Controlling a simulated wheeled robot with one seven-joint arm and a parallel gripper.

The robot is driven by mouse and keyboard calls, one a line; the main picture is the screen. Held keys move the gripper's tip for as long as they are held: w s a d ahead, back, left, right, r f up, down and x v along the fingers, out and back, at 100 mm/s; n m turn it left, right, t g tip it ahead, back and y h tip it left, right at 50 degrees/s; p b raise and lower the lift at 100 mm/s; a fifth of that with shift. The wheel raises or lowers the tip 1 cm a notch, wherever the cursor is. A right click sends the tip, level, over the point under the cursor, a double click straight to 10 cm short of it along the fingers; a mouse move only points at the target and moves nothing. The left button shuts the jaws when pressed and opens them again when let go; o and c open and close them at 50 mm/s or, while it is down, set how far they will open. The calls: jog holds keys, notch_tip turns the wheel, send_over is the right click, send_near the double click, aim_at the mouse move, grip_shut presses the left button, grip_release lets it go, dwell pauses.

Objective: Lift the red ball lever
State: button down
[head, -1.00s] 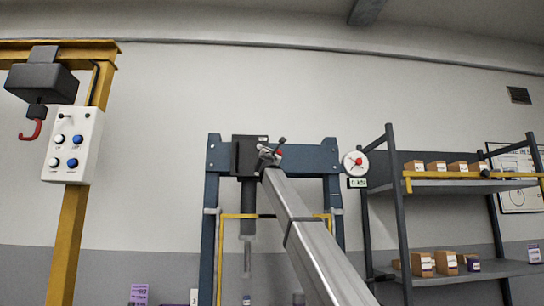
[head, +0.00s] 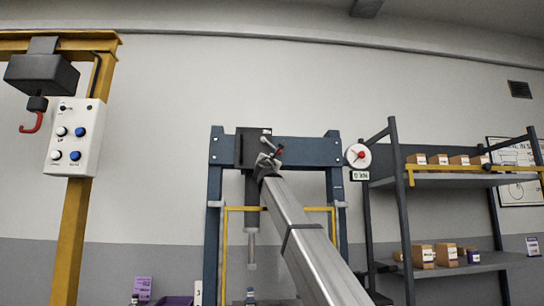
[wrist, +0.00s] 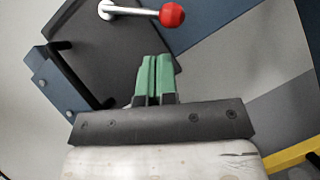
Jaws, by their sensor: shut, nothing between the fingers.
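The red ball lever shows at the top of the wrist view, with a glossy red ball (wrist: 172,14) on the end of a pale metal rod (wrist: 132,10). The rod comes out of a dark plate on the press. My gripper (wrist: 155,60) has its green fingers together with nothing between them. The fingertips point toward the lever and sit below the ball in the picture, apart from it. In the head view the red ball (head: 279,152) is small, at the dark block on the blue press frame (head: 310,150). My arm covers part of the press there.
A shelf rack (head: 450,180) with small boxes stands further right. On the left a yellow hoist post (head: 72,220) carries a white button box (head: 75,140) and a red hook (head: 32,122).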

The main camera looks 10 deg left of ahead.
jog(key=v, duration=0.3)
jog(key=shift+s+f, duration=0.2)
jog(key=shift+s, duration=0.1)
dwell(0.3)
